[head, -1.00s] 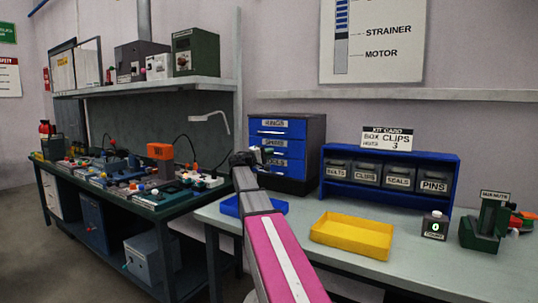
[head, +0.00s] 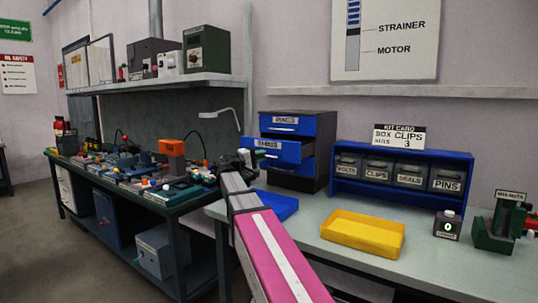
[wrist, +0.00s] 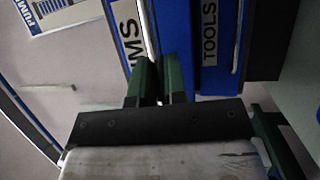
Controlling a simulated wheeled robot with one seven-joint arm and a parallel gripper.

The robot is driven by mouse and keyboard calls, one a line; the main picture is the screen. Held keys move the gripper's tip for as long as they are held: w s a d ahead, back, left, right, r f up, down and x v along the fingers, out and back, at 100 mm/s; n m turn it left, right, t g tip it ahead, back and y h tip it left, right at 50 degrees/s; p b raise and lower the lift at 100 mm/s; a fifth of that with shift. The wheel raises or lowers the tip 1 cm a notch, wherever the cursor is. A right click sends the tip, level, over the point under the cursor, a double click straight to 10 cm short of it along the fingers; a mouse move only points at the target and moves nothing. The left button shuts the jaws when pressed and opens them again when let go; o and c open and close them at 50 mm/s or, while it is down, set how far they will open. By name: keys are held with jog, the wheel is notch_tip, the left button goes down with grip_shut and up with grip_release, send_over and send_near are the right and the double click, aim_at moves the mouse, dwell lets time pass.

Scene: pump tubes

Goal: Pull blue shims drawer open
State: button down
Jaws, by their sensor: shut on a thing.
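The blue shims drawer (head: 290,152), labelled SHIMS, is the middle drawer of a dark cabinet (head: 326,150) and stands pulled out. The rings drawer (head: 284,126) above it is closed. My gripper (head: 246,158) is at the front of the shims drawer. In the wrist view, my gripper's green fingers (wrist: 158,84) are shut on the pale bar handle (wrist: 149,28), beside a label ending in MS. The tools drawer (wrist: 222,35) lies next to it, closed. My arm partly hides the gripper in the head view.
A blue tray (head: 284,206) lies below the open drawer and a yellow tray (head: 362,234) lies to its right. A blue bin rack (head: 400,202) stands right of the cabinet. A cluttered green bench (head: 150,212) is at left.

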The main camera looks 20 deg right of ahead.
jog(key=shift+s+a, duration=1.35)
jog(key=shift+a, duration=0.3)
jog(key=c, duration=1.2)
grip_release()
jog(key=v, duration=1)
jog(key=shift+a, duration=0.4)
jog(key=shift+s+f, duration=0.1)
jog(key=shift+s, duration=0.05)
